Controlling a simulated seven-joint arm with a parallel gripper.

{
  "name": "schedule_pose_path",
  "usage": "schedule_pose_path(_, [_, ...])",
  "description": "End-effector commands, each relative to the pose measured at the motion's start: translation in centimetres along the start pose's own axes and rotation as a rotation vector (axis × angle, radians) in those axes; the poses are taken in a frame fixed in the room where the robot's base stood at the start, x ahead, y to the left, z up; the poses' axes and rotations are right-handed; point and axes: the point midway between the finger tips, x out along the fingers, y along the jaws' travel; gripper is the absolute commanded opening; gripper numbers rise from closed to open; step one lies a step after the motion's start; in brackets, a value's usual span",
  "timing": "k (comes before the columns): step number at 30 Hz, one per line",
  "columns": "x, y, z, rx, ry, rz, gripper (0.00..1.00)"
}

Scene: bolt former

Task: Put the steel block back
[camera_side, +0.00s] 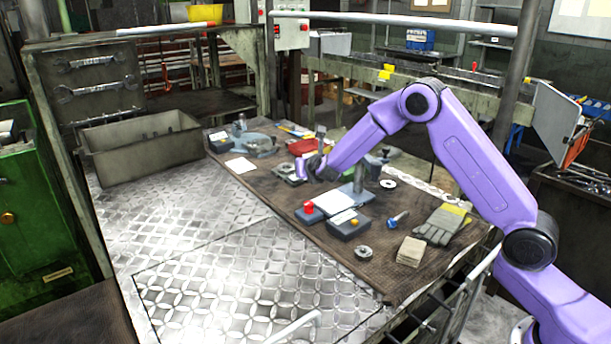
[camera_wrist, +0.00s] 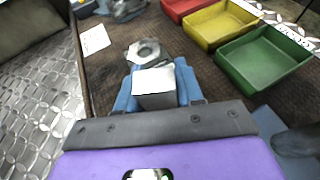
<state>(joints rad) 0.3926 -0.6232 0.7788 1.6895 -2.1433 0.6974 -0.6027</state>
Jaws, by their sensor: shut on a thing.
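The steel block (camera_wrist: 155,88) is a plain light-grey block in the wrist view. My gripper (camera_wrist: 154,78) has blue fingers shut on it, one on each side. A grey metal piece with a round hole (camera_wrist: 145,53) lies just beyond the block; I cannot tell whether they touch. In the side view my gripper (camera_side: 301,170) is low over the far part of the brown mat, beside a small grey plate-like piece (camera_side: 286,172). The block is too small or hidden to make out there. Whether it rests on anything is unclear.
Red (camera_wrist: 184,8), yellow (camera_wrist: 220,24) and green (camera_wrist: 262,60) trays stand to the right in the wrist view. A white card (camera_side: 240,165) lies left.

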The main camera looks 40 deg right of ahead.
Motion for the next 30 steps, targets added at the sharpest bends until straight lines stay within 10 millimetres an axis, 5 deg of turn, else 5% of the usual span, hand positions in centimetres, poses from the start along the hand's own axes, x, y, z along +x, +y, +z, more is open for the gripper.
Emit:
schedule_pose_path(9, [1.7, 0.1, -3.0, 0.000, -0.001, 0.000, 0.00])
schedule_pose_path(30, [2.1, 0.1, -4.2, 0.000, 0.003, 0.000, 0.00])
